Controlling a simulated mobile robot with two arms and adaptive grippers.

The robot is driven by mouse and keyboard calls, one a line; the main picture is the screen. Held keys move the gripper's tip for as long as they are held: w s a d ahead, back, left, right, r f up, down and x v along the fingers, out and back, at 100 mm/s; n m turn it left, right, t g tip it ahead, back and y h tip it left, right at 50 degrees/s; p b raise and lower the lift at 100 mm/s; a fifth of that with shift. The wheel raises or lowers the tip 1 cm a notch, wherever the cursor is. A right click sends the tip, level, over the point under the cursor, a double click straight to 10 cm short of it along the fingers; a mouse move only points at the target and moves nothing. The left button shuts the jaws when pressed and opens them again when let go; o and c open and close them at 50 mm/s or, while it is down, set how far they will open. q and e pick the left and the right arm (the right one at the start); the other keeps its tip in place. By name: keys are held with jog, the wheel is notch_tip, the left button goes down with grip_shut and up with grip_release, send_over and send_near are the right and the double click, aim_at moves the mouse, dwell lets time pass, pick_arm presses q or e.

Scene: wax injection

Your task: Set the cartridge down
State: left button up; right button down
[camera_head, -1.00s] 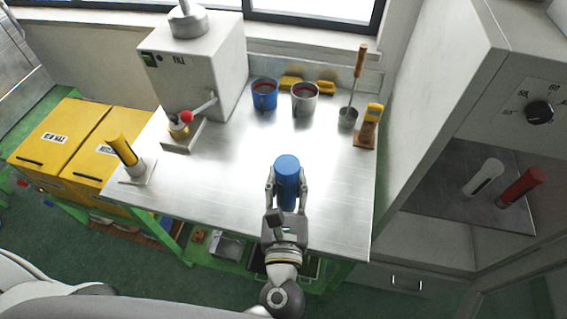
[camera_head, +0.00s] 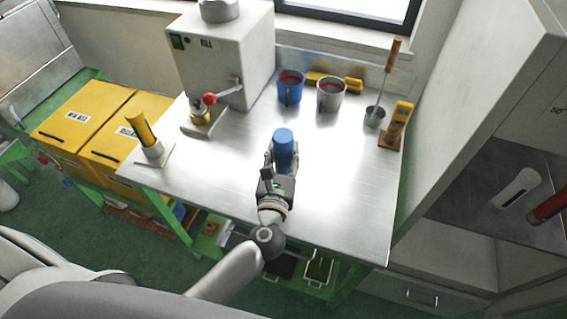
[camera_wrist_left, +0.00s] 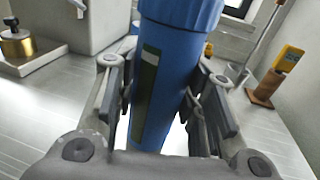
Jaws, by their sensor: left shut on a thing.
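The blue cartridge (camera_head: 284,143) is upright over the middle of the steel table. My left gripper (camera_head: 282,165) is shut on it, one finger on each side. In the left wrist view the cartridge (camera_wrist_left: 165,85) stands between the gripper's fingers (camera_wrist_left: 165,110), with a dark green and white label strip facing the camera. Its lower end is hidden behind the gripper, so I cannot tell whether it touches the table. My right gripper is not in view.
The steel table (camera_head: 340,190) has free room around the cartridge. The fill machine (camera_head: 222,55) with its red-knobbed nozzle (camera_head: 209,99) is at the back left. A yellow cartridge (camera_head: 142,130) stands at the left edge.

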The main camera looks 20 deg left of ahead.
aim_at(282, 168)
pick_arm(q)
jog(key=shift+f+b, duration=1)
jog(key=shift+f, duration=0.35)
jog(key=shift+f, duration=0.15)
jog(key=shift+f, duration=0.15)
jog(key=o, duration=1.3)
jog(key=shift+r, duration=0.35)
jog(key=s+b, duration=0.1)
jog(key=s, duration=0.2)
jog(key=s+d+b, duration=0.1)
jog(key=s, duration=0.3)
jog(key=s+d+b, duration=0.1)
jog(key=s, duration=0.3)
jog(key=shift+f, duration=0.25)
jog(key=shift+s+r+b, duration=0.15)
jog(key=shift+s+b, duration=0.15)
jog(key=shift+s, duration=0.2)
